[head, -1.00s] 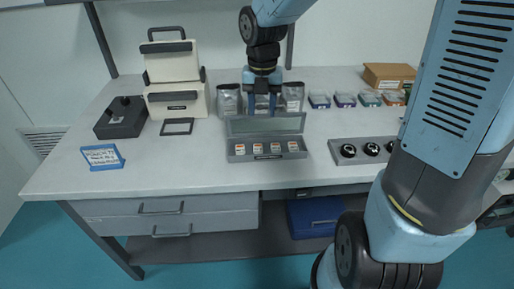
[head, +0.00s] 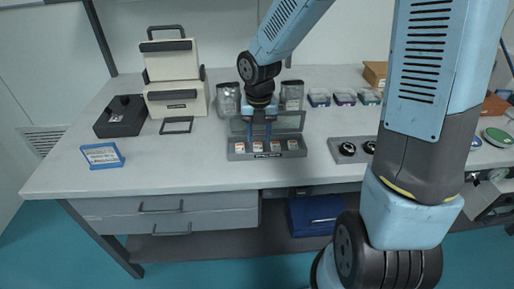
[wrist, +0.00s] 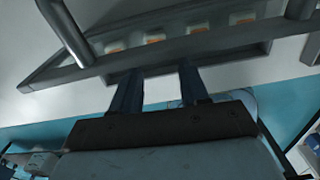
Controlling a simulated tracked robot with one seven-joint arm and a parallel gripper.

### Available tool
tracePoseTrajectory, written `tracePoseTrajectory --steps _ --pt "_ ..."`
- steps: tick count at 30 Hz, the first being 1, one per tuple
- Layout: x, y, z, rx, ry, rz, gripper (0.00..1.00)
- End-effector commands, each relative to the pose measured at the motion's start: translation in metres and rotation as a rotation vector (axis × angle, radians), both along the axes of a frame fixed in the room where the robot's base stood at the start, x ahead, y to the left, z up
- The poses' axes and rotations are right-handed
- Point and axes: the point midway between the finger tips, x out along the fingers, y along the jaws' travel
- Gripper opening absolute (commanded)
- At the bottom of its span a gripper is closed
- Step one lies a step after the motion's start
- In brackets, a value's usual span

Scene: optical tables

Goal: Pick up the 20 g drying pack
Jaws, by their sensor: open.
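Several small white packs with orange marks, such as the leftmost pack (head: 240,147) and the rightmost pack (head: 292,145), stand in a row in a grey case (head: 265,156) with its lid raised at the back. Their print is too small to read, so I cannot tell which is the 20 g one. My gripper (head: 259,132) is open and empty, pointing down over the middle of the case. In the wrist view my gripper's fingers (wrist: 158,88) are spread apart, with the case (wrist: 235,42) and packs (wrist: 155,38) beyond them. Nothing is between the fingers.
Silver pouches (head: 291,95) stand behind the case. A cream box (head: 178,98), a black frame (head: 177,125), a dark box (head: 120,117) and a blue-framed sign (head: 102,155) are on the left. A knob panel (head: 352,151) and small coloured tubs (head: 343,98) are on the right.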

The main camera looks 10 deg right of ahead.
Motion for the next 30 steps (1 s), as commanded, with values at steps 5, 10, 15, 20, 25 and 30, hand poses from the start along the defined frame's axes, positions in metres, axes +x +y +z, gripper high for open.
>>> tracePoseTrajectory --steps 5,10,15,20,25,30 --pt "0.006 0.002 -0.021 0.000 0.005 0.001 0.45" --pt "0.007 0.002 -0.039 0.000 0.004 0.000 0.45" --pt "0.008 0.002 -0.046 -0.001 0.002 0.000 0.45" --pt "0.008 0.001 -0.046 0.000 0.002 -0.001 0.45" --pt "0.008 0.001 -0.046 0.000 0.001 -0.002 0.31" --pt "0.008 0.001 -0.046 0.000 0.001 -0.002 0.15"
